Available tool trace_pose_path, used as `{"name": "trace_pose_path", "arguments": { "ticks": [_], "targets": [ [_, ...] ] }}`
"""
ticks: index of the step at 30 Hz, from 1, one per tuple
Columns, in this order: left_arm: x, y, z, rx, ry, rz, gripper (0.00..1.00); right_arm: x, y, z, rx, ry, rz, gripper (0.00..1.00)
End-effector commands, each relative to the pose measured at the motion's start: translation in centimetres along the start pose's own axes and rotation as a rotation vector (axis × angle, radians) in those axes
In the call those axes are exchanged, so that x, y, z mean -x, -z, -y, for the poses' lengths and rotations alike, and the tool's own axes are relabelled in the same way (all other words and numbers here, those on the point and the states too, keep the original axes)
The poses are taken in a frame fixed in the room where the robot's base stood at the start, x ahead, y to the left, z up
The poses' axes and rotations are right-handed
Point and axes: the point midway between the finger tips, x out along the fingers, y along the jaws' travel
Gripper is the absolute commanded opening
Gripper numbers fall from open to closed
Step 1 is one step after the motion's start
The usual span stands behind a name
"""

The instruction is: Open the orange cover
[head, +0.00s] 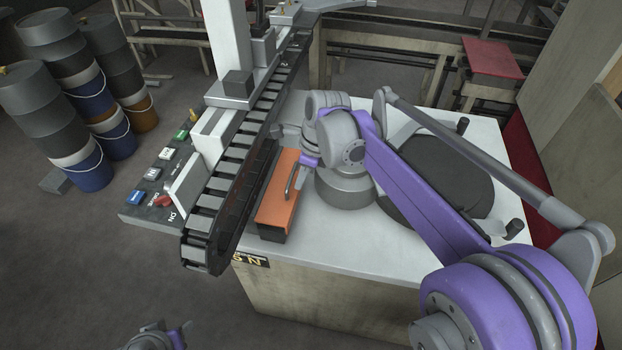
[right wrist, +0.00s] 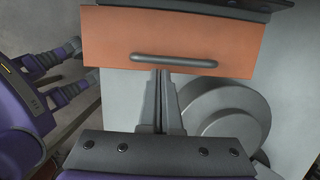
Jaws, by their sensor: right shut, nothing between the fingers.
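The orange cover (head: 275,208) is a narrow panel on a dark box on the white tabletop, beside the black conveyor-like track. It looks closed. Its curved grey bar handle (head: 291,181) is on the side facing my right arm. The cover (right wrist: 105,50) and handle (right wrist: 172,60) fill the upper part of the right wrist view. My right gripper (head: 304,170) is at the handle, partly hidden by its own wrist. In the wrist view its fingers (right wrist: 160,72) are shut and empty, with tips just by the handle's bar. I cannot tell if they touch it.
The black track (head: 228,180) runs close along the cover's left side. A panel with coloured buttons (head: 150,185) lies further left. A round dark disc (head: 435,172) sits on the white tabletop (head: 350,245), behind my right arm. Stacked barrels (head: 75,90) stand at upper left.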

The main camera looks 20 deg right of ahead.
Motion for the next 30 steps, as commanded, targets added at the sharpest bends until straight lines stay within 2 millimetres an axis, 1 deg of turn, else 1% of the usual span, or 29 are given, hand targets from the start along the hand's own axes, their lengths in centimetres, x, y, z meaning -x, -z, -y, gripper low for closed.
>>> {"name": "trace_pose_path", "arguments": {
  "ticks": [3,16,30],
  "targets": [
    [0.1,0.09,0.0,0.0,0.0,-0.001,0.5,0.14,-0.43,-0.02,0.0,0.0,0.0,0.0],
    [0.12,0.11,0.0,0.0,0.0,-0.001,0.5,0.21,-0.53,-0.01,0.0,0.0,-0.008,0.0],
    [0.51,0.49,0.0,0.0,0.0,-0.004,0.5,0.77,-1.13,-0.01,0.0,0.001,-0.09,0.0]
  ]
}}
